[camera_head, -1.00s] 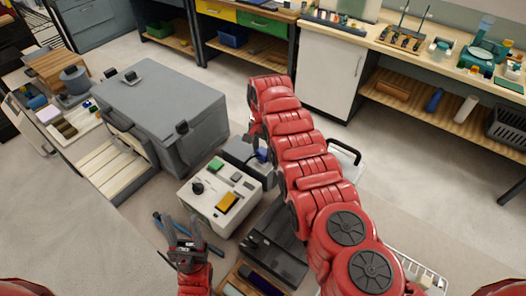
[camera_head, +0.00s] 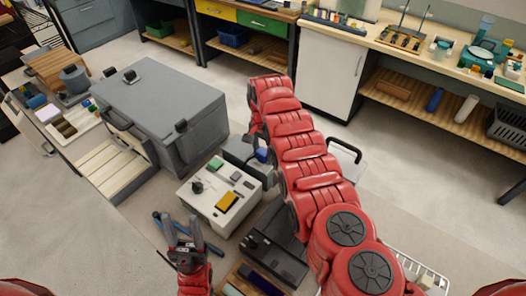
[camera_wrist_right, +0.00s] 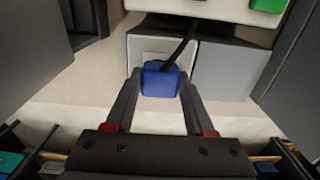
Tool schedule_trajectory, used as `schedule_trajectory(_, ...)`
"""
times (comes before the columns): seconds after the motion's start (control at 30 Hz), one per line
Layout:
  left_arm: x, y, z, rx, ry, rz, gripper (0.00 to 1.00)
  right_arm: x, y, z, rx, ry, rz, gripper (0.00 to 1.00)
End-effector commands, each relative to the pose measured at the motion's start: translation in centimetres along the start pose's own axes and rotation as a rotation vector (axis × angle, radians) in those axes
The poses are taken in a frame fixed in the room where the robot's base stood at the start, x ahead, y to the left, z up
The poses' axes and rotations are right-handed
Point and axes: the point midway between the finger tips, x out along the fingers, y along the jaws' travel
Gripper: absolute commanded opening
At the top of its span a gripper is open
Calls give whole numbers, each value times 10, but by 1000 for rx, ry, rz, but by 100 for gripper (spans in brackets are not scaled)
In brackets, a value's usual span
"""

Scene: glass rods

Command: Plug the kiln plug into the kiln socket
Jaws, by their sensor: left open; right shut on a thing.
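The blue kiln plug (camera_wrist_right: 160,82) sits between the two dark fingers of my right gripper (camera_wrist_right: 160,74), which is shut on it. A black cable runs up from it. Just beyond the plug in the wrist view is a grey box with a pale front panel (camera_wrist_right: 147,46), which looks like the kiln socket. The plug overlaps the panel's lower edge; I cannot tell whether they touch. In the head view, the plug (camera_head: 261,155) shows beside the grey box (camera_head: 237,150), with my red right arm partly covering the area. My left gripper (camera_head: 184,236) is open and empty at the lower left.
A large grey kiln-like box (camera_head: 165,100) stands left of the socket. A white control box (camera_head: 218,197) with green and yellow parts is in front of it. A dark device (camera_head: 275,250) stands nearby.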

Motion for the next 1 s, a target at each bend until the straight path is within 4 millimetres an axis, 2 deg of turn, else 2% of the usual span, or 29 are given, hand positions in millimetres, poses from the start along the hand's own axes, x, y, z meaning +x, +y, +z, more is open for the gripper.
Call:
schedule_trajectory(0.3,-7,0,1,0,0,0,50,7,0,0,0,0,0,5)
schedule_trajectory(0.33,-7,0,1,0,0,0,50,7,0,0,0,0,0,56)
schedule_trajectory(0.5,-6,0,1,0,0,0,50,6,0,0,0,0,0,86)
schedule_trajectory(0.53,-6,0,1,0,0,0,50,6,0,0,0,0,0,89)
schedule_trajectory(0.83,-4,0,1,0,0,0,50,4,0,0,0,0,0,89)
schedule_trajectory(1.0,15,-1,-2,0,0,0,50,-18,0,0,0,1,-1,89)
